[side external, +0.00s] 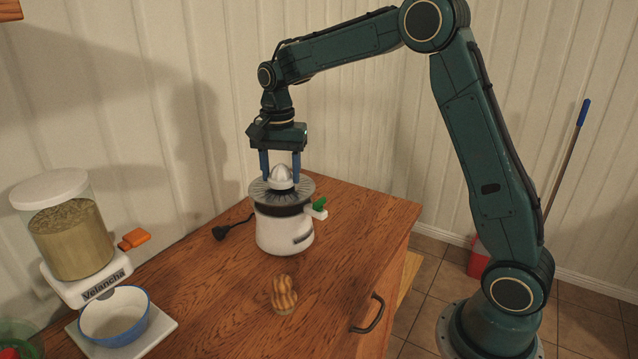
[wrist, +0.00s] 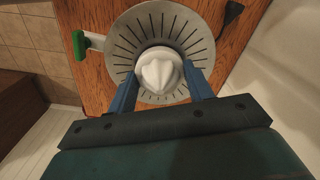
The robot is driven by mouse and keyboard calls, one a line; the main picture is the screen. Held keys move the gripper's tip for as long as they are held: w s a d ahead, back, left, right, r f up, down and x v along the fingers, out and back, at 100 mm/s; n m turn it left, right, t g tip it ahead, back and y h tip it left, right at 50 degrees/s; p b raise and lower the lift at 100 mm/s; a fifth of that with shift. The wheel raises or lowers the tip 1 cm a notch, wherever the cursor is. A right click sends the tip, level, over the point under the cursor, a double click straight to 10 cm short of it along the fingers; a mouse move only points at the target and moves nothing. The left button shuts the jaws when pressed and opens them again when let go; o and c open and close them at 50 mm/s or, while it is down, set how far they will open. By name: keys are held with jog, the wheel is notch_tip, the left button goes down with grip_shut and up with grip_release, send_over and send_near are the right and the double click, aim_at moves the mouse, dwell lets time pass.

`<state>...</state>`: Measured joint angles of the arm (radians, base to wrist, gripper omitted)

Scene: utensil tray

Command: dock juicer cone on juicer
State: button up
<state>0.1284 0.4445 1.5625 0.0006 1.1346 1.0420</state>
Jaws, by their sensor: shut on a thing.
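The juicer (side external: 284,231) is a white rounded body with a dark band and a slotted metal dish on top, standing on the wooden cabinet top. Its slotted dish (wrist: 126,40) also shows in the wrist view. A pale, ridged juicer cone (side external: 282,177) is upright over the middle of the dish; it is seen from above in the wrist view (wrist: 158,74). My gripper (side external: 281,180) points down with its blue fingers on either side of the cone, shut on it. I cannot tell whether the cone touches the dish, as its base is partly hidden.
A green-tipped spout (side external: 318,207) sticks out at the juicer's right. A swirled pastry-like object (side external: 284,295) stands in front. A cereal dispenser (side external: 75,240) with a blue-rimmed bowl (side external: 114,317) stands at left. A black plug and cord (side external: 222,233) lie behind. The cabinet top right of the juicer is clear.

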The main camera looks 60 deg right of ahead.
aim_at(281, 164)
jog(key=shift+f, duration=0.4)
jog(key=o, duration=0.7)
jog(key=shift+r, duration=5.45)
jog(key=s+a+r+n+t, duration=0.1)
jog(key=s+a+r+n, duration=0.15)
jog(key=s, duration=0.55)
jog(key=s+a+r+n+t, duration=0.1)
jog(key=s+a+n+t, duration=0.1)
jog(key=s+n, duration=0.35)
jog(key=s+a+f+n+t, duration=0.1)
jog(key=s+f+n, duration=0.1)
jog(key=s, duration=0.6)
jog(key=s+f+n+t, duration=0.1)
jog(key=s+f+n, duration=0.2)
jog(key=s, duration=0.5)
jog(key=shift+s+a+f+t, duration=0.15)
jog(key=shift+a+f+t, duration=0.2)
jog(key=shift+f, duration=0.35)
